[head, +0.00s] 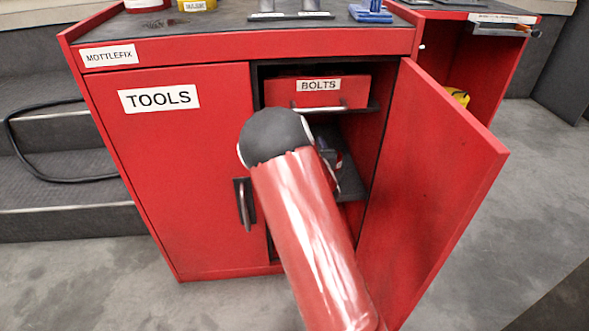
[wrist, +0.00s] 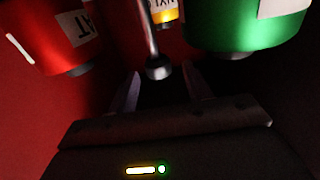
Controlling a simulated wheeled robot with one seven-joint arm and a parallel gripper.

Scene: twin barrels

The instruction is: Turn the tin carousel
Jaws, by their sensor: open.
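The tin carousel shows in the wrist view as tins close around a thin metal rod (wrist: 147,30) with a round knob (wrist: 158,70) at its end. A red tin (wrist: 45,35) is at the left, a yellow tin (wrist: 165,12) behind the rod, and a green tin (wrist: 240,25) at the right. My gripper (wrist: 160,88) is open, its two dark fingers on either side of the knob in the picture. I cannot tell whether they touch it. In the head view my arm hides the gripper and most of the cabinet's lower inside.
The red cabinet (head: 165,130) has its TOOLS door shut and its right door (head: 430,180) wide open. A BOLTS drawer (head: 317,93) sits above the arm, over a dark shelf (head: 350,185). Red walls close in on both sides in the wrist view. Steps (head: 50,190) rise at the left.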

